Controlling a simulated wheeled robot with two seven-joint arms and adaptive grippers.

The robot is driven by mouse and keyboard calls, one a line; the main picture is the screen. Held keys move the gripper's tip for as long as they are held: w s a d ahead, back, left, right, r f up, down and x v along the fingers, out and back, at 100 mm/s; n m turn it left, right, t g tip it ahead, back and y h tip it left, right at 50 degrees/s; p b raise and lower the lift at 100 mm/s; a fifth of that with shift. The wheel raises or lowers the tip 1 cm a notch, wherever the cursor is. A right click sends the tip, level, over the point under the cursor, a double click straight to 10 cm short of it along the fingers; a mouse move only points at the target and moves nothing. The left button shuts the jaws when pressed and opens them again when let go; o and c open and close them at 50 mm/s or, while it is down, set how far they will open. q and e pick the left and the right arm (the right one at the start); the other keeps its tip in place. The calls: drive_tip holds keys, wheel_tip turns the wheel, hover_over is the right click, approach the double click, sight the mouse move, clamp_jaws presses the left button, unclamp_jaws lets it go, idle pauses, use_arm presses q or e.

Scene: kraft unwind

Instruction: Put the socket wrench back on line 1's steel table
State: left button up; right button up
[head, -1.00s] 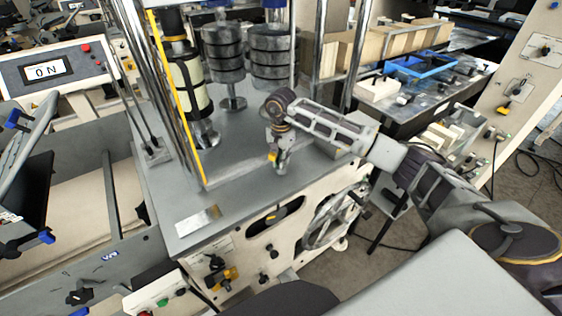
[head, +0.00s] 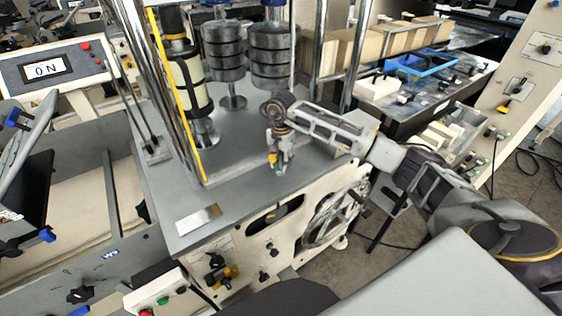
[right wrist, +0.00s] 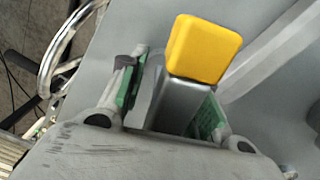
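The socket wrench shows in the right wrist view as a grey shaft (right wrist: 180,106) with a yellow block-shaped end (right wrist: 204,48). In the head view only its small yellow part (head: 272,159) shows, low beside my right fingertips. My right gripper (head: 282,163) points down over the grey steel table (head: 240,185). In the right wrist view its green-edged fingers (right wrist: 168,98) stand on both sides of the shaft, with a narrow gap seen. It looks partly open. The wrench's lower part is hidden by the gripper. My left gripper is not in view.
Chrome posts and stacked dark weights (head: 225,50) stand at the back of the table. A handwheel (head: 330,218) sits below the right side. A blue tray (head: 422,65) lies on the bench at right.

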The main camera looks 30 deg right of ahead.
drive_tip(key=shift+r, duration=0.2)
drive_tip(key=shift+r, duration=0.3)
drive_tip(key=shift+r+b, duration=1.2)
drive_tip(key=shift+r, duration=4.45)
drive_tip(key=shift+s+f, duration=0.1)
